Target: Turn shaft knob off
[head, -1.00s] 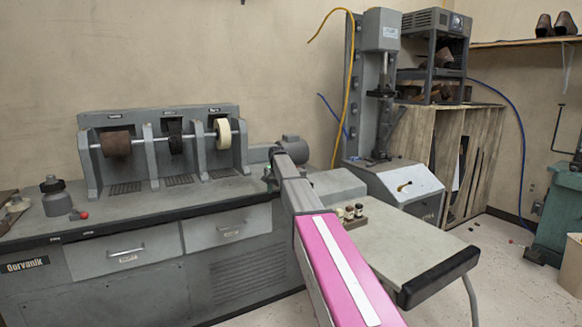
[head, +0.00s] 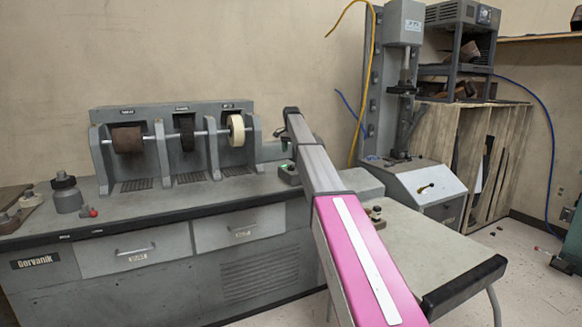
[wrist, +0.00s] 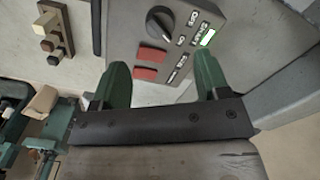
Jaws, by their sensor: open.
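A black rotary knob (wrist: 160,22) with a white pointer line sits on a grey control panel (wrist: 192,18) in the wrist view. Two red buttons (wrist: 148,64) and a lit green indicator (wrist: 208,37) are beside it. The panel's small labels are hard to read. My gripper (wrist: 162,78) has two green fingers spread apart, with nothing between them. The knob lies beyond the fingertips, near the middle of the gap, and appears untouched. In the head view my arm hides much of the area around the small panel (head: 289,174), and the knob cannot be made out.
The grey bench (head: 140,200) carries several wheels on a shaft (head: 200,133). A small table (head: 440,240) with a black padded edge stands at right. A grey press (head: 390,90) is behind it.

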